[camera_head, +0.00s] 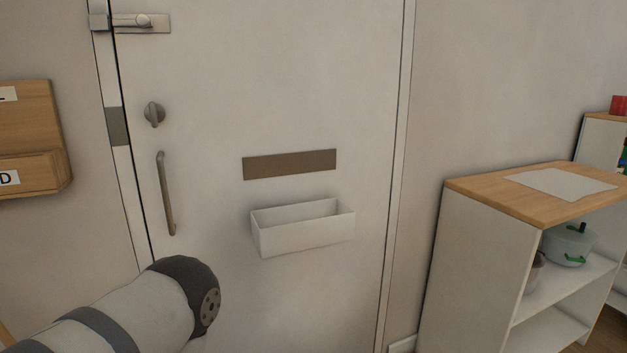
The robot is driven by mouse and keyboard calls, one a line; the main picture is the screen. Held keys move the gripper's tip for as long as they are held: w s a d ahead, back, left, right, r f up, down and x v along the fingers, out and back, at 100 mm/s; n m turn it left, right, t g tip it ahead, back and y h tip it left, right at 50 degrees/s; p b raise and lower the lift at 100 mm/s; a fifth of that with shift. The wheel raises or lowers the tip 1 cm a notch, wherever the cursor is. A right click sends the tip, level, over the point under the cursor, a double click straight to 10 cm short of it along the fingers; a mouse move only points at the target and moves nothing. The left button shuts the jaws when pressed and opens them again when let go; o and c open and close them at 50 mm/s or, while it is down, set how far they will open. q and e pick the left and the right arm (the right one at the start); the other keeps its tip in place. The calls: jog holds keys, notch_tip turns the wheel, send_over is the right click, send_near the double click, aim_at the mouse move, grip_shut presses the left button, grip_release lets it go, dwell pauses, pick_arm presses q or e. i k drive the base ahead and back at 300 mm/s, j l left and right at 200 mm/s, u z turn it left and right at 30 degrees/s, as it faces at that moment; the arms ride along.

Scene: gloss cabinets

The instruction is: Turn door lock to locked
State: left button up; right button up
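The white door (330,80) fills the middle of the head view and sits flush in its frame. A round grey lock knob (154,114) is near the door's left edge, its raised grip roughly upright. Above it a metal slide latch (140,22) spans from the door toward the frame. Below the knob is a vertical pull handle (166,193). My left arm comes in from the lower left, below the handle, and does not touch the lock in this view. Neither gripper is in view.
A brown mail plate (290,164) and a white open box (304,230) are on the door. A wooden wall box (30,138) hangs at the left. A white shelf with a wooden top (480,195) stands right of the door, holding a pot (568,246).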

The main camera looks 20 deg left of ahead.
aim_at(154, 112)
jog(key=u, duration=1.35)
